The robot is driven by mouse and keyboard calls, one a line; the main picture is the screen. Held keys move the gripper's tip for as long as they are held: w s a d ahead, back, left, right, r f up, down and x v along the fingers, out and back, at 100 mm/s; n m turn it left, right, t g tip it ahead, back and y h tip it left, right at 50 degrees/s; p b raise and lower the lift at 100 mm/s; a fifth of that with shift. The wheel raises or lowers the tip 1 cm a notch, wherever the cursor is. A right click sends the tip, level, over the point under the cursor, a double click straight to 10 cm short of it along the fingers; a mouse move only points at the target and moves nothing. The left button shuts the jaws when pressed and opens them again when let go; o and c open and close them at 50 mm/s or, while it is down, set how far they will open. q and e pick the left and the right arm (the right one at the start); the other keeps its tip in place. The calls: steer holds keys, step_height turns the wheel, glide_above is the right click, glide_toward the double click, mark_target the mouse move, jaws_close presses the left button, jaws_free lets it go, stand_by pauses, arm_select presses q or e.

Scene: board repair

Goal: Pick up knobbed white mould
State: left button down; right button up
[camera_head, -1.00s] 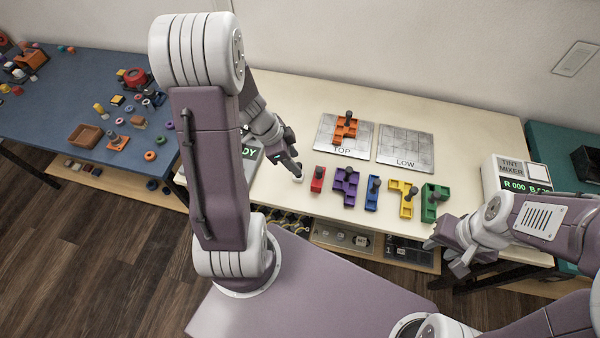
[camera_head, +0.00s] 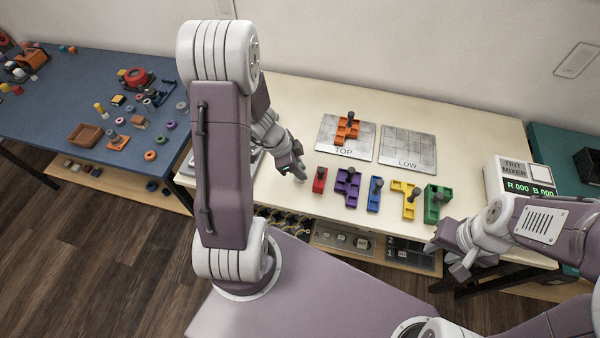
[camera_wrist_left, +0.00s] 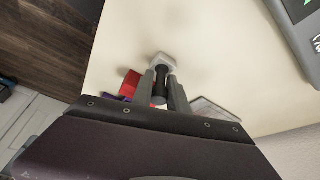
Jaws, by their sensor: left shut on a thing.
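The knobbed white mould (camera_wrist_left: 161,60) is a small white block with a dark upright knob (camera_wrist_left: 160,82) in the left wrist view. My left gripper (camera_wrist_left: 162,90) is shut on that knob, one finger on each side. In the head view my left gripper (camera_head: 300,174) is low at the front left of the cream table, just left of a red mould (camera_head: 320,180). There the white mould is mostly hidden by the fingers. I cannot tell whether it touches the table. My right gripper (camera_head: 447,256) is by the table's front right edge, apart from the moulds; its fingers look spread and empty.
Purple (camera_head: 347,184), blue (camera_head: 374,195), yellow (camera_head: 407,198) and green (camera_head: 436,203) knobbed moulds stand in a row. Behind are a TOP plate (camera_head: 328,134) with an orange mould (camera_head: 346,131) and a bare LOW plate (camera_head: 408,148). A tint mixer (camera_head: 520,178) stands right.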

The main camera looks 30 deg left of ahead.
mark_target(301, 165)
arm_select(q)
steer(key=shift+r, duration=0.1)
step_height(301, 165, up, 4)
steer(key=shift+d+r+p, duration=0.15)
steer(key=shift+r+p, duration=0.1)
steer(key=shift+p, duration=0.5)
steer(key=s+d+r+b, duration=0.2)
steer(key=s+d+r, duration=0.4)
steer(key=d, duration=0.3)
steer(key=shift+s+r+b, duration=0.15)
steer(key=shift+s+b, duration=0.15)
steer(key=shift+s, duration=0.15)
steer(key=shift+d, duration=0.1)
